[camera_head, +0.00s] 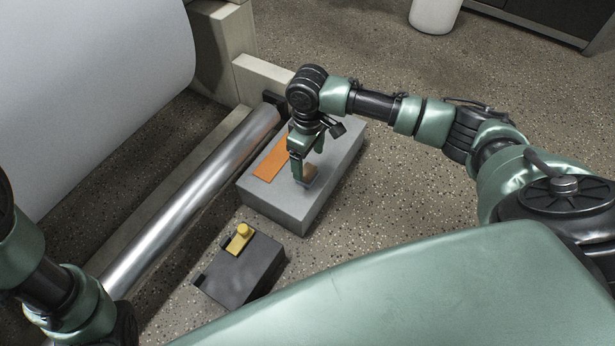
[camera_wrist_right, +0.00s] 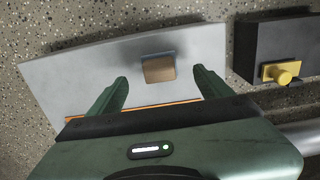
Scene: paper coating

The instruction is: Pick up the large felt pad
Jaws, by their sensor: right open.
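A small tan block with a blue-grey layer at its edge, which looks like the felt pad (camera_head: 309,174), lies on the grey box top near its right side. In the right wrist view the pad (camera_wrist_right: 158,70) sits ahead of and between the fingers. My right gripper (camera_head: 301,176) points down over the box beside the pad, partly covering it. In the right wrist view my right gripper (camera_wrist_right: 160,78) is open, with nothing between its fingers. My left arm shows at the lower left, but its gripper is out of view.
The grey box (camera_head: 285,203) also bears a flat orange sheet (camera_head: 268,165). A dark box (camera_head: 245,274) with a yellow knob (camera_head: 243,231) stands nearer me. A shiny metal roller (camera_head: 190,200) runs along the left, beside a large white roll (camera_head: 90,90). Floor to the right is clear.

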